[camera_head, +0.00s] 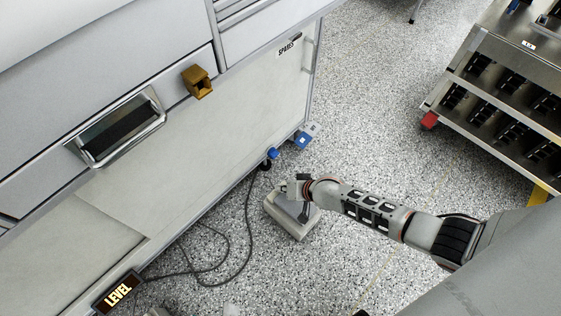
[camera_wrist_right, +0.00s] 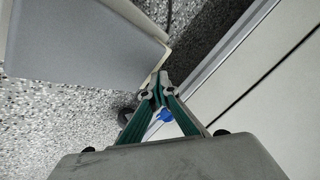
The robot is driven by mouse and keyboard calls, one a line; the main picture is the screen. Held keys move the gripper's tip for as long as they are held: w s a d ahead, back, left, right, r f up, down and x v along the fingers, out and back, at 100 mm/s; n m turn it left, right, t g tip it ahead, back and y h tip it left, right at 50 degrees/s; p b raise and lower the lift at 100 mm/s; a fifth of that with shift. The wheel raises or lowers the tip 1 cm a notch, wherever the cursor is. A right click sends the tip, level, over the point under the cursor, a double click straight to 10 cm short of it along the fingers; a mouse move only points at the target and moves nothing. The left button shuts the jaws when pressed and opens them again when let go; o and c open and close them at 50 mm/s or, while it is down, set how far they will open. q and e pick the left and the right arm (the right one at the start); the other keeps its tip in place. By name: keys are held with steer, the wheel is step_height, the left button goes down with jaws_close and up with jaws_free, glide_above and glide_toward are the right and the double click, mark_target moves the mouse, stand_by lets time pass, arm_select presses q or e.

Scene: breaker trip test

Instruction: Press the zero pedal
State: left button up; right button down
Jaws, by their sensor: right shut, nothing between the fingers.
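A pale grey foot pedal (camera_head: 283,226) sits on the speckled floor in front of the cabinet, taken here as the zero pedal; I see no readable label on it. My right gripper (camera_head: 284,188) reaches in from the right over the pedal's far part and hides some of it. In the right wrist view the pedal's grey top (camera_wrist_right: 80,45) fills the upper left. The right gripper's fingers (camera_wrist_right: 160,80) meet there, shut and empty, beside the pedal's corner. I cannot tell whether they touch it. My left gripper is not in view.
A dark cable (camera_head: 248,235) lies on the floor. A metal rack (camera_head: 490,125) stands at the upper right. The floor between is clear.

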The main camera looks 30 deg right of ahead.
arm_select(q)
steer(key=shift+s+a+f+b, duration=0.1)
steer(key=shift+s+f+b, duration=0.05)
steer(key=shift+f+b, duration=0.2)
arm_select(e)
steer(key=shift+s+d+f, duration=0.2)
steer(key=shift+s+f, duration=0.7)
steer(key=shift+f, duration=0.25)
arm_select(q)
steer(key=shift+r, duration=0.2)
arm_select(e)
steer(key=shift+r, duration=0.15)
steer(key=shift+r+p, duration=0.5)
steer(key=shift+p, duration=0.15)
steer(key=shift+d+r+p, duration=0.15)
steer(key=shift+r+p, duration=0.35)
steer(key=shift+r, duration=0.05)
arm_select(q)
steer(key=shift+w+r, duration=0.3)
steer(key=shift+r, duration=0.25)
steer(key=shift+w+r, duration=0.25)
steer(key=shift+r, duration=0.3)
arm_select(e)
steer(key=shift+w+r, duration=0.1)
steer(key=shift+w, duration=0.05)
